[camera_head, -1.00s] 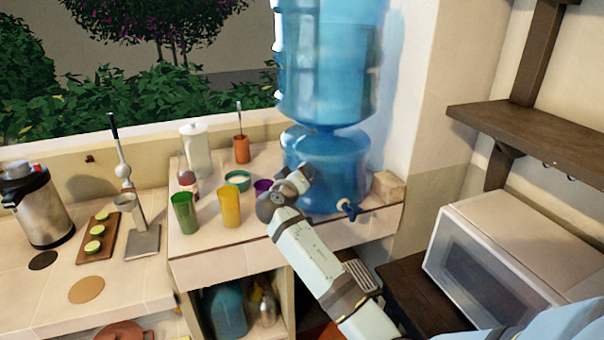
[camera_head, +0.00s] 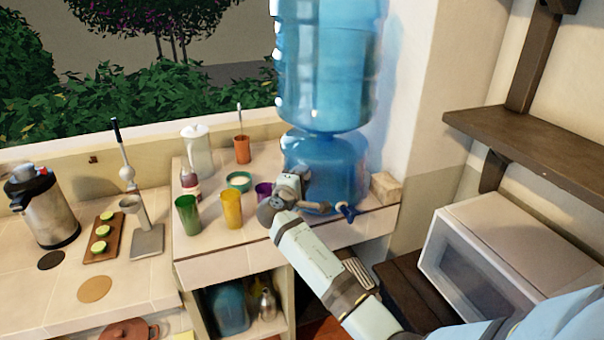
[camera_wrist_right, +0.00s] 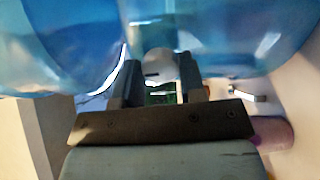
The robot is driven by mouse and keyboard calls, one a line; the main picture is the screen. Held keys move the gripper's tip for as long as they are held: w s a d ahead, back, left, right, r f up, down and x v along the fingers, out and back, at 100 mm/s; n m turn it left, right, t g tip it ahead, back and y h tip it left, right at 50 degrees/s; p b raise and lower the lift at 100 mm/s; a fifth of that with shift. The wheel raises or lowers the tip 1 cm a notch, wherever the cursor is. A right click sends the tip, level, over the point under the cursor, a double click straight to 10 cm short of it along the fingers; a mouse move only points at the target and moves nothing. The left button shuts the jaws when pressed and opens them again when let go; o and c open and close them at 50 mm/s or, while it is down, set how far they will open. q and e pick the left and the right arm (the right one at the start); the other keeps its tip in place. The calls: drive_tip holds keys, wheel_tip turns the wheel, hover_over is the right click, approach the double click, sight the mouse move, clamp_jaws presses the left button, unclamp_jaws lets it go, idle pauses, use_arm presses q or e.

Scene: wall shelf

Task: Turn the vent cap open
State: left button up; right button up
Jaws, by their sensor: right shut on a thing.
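The blue water jug (camera_head: 320,165) stands on the tiled counter, with a larger blue bottle above it. My right gripper (camera_head: 300,196) is at the jug's lower front, left of the blue tap (camera_head: 346,211). In the right wrist view, my right gripper (camera_wrist_right: 153,85) has its two dark fingers on either side of a small pale round piece, which looks like the vent cap (camera_wrist_right: 160,64), and is shut on it. A dark mark shows on the cap's face. The head view does not show the cap clearly. My left gripper is not in view.
A green cup (camera_head: 188,214), a yellow cup (camera_head: 231,210) and a purple cup (camera_head: 263,190) stand left of my right gripper. A beige block (camera_head: 385,188) sits right of the tap. A white microwave (camera_head: 500,245) and a dark wall shelf (camera_head: 530,145) are at right.

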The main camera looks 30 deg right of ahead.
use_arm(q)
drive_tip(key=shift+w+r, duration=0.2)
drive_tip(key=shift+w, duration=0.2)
use_arm(e)
drive_tip(key=n, duration=0.3)
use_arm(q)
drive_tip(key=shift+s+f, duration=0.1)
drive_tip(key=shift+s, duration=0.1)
use_arm(e)
drive_tip(key=o, duration=0.9)
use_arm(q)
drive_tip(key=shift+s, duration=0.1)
use_arm(e)
drive_tip(key=shift+a, duration=0.1)
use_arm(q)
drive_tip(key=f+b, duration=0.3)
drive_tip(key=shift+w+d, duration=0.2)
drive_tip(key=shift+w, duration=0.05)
use_arm(e)
drive_tip(key=v, duration=1.3)
drive_tip(key=shift+s+a, duration=0.25)
